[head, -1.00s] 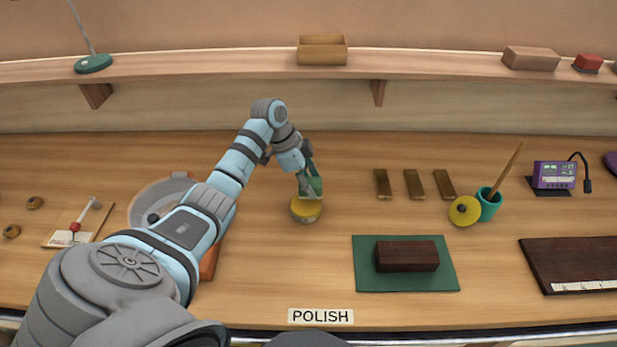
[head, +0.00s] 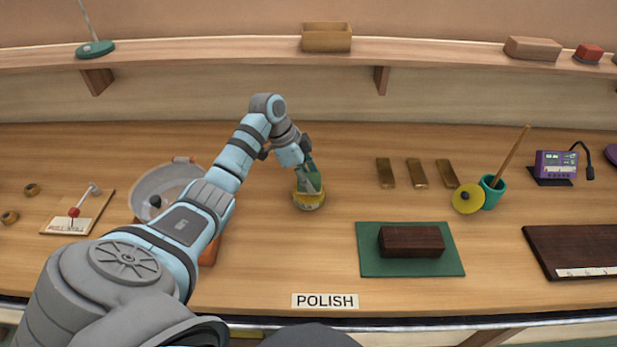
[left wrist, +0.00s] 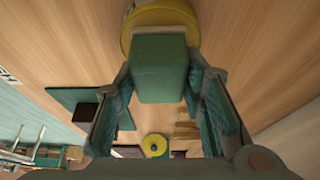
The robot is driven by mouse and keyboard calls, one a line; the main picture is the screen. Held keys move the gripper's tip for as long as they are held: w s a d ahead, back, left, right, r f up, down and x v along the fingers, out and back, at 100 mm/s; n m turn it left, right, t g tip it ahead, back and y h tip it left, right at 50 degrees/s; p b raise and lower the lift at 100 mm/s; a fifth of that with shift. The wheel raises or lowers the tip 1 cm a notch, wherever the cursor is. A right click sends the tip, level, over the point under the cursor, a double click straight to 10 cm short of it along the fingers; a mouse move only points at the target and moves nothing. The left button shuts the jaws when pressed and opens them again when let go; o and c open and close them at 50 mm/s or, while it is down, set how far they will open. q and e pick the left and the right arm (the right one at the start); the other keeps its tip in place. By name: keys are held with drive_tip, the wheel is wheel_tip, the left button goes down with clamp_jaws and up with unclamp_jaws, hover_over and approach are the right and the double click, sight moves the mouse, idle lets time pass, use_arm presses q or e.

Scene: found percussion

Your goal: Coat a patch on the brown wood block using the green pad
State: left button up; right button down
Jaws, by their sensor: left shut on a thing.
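My left gripper (head: 307,178) is shut on the green pad (head: 311,184); the pad also shows between the fingers in the left wrist view (left wrist: 160,70). The pad's lower end is at the top of a round yellow tin (head: 308,202), partly covering it. Whether it touches the tin's contents is hidden. The brown wood block (head: 411,241) lies on a green mat (head: 385,268) to the right, apart from the gripper. The block shows small and dark in the left wrist view (left wrist: 82,116). My right gripper is not in view.
A yellow disc with a black knob (head: 467,199) leans by a teal cup (head: 493,191) holding a stick. Several brass bars (head: 417,173) lie behind the mat. A POLISH label (head: 325,301) is at the front edge. The bench between tin and mat is clear.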

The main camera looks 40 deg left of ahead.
sight(317, 177)
use_arm(q)
drive_tip(key=shift+f, duration=0.45)
idle(1.7)
drive_tip(key=shift+p, duration=0.3)
wheel_tip(317, 177, up, 7)
drive_tip(key=p, duration=0.8)
drive_tip(key=shift+r, duration=0.15)
drive_tip(key=shift+f, duration=0.3)
